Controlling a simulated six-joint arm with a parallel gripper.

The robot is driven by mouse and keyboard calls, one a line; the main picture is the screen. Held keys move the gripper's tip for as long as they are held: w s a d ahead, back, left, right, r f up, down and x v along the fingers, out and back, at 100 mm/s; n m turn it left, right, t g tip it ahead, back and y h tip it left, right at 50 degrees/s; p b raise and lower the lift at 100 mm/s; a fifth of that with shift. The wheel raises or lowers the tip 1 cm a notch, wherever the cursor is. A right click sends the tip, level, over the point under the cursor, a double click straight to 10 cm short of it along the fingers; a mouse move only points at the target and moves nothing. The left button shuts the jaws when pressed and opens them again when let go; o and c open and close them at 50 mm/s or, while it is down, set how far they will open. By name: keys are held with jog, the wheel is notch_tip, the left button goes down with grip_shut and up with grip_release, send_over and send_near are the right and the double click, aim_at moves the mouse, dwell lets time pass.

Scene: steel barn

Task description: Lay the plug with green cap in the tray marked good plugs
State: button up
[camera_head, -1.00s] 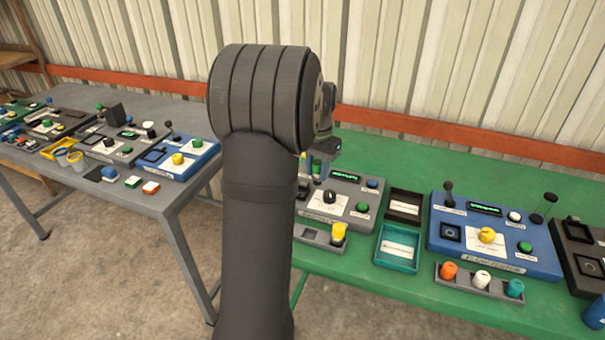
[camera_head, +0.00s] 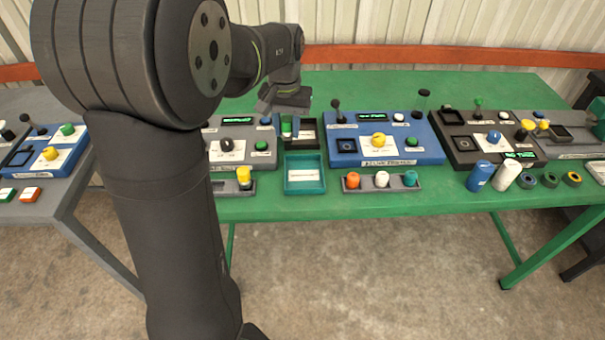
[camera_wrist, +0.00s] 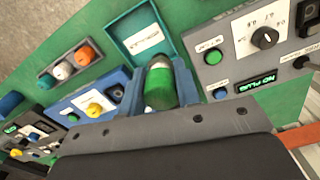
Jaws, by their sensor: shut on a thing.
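The plug with green cap (camera_wrist: 159,88) is held between the fingers of my gripper (camera_wrist: 160,93) in the wrist view. Its green part faces the camera, with a paler end beyond. In the head view my gripper (camera_head: 288,128) hangs over the green table, by the right edge of a grey panel and in front of a dark tray. A teal tray (camera_head: 305,188) with a white label lies just nearer. It also shows in the wrist view (camera_wrist: 119,41), beyond the plug, with no plug seen in it. The label writing is too small to read, so I cannot tell which tray says good plugs.
The dark tray (camera_head: 311,147) is partly hidden by my gripper. A grey panel (camera_head: 234,157) stands left, its display reading NO PLUG in the wrist view. A blue panel (camera_head: 431,152) stands right. A rack (camera_head: 405,185) holds orange, white and teal capped plugs.

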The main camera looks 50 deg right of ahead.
jog(key=s+d+f, duration=0.1)
jog(key=s+d, duration=0.1)
jog(key=s, duration=1.2)
send_over(304, 176)
notch_tip(304, 176, down, 7)
jog(key=shift+a+f, duration=0.1)
jog(key=shift+f, duration=2.1)
jog(key=shift+f, duration=0.1)
jog(key=o, duration=1)
